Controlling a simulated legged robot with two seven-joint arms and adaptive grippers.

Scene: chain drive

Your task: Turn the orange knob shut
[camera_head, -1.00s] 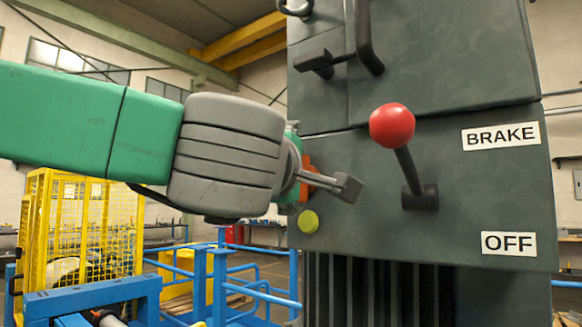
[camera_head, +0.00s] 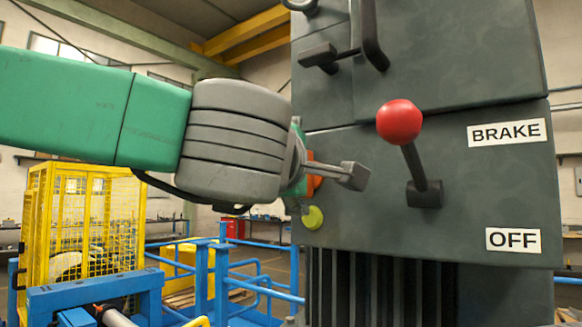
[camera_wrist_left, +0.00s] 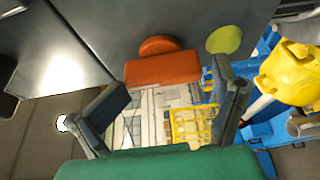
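The orange knob (camera_head: 314,182) sits on the dark panel's left side in the head view, partly hidden behind my left gripper. In the left wrist view the orange knob (camera_wrist_left: 163,69) shows as a flat bar with a round part behind it. My left gripper (camera_wrist_left: 170,84) is open, with its two dark fingers spread to either side of the bar in that view. I cannot tell whether either finger touches it. In the head view one grey finger of my left gripper (camera_head: 340,174) reaches across the panel's front; the other is hidden. My right gripper is not in view.
A yellow-green disc (camera_head: 313,217) is just below the knob. Black handles (camera_head: 368,40) project above. Blue railings (camera_head: 205,275) stand at lower left.

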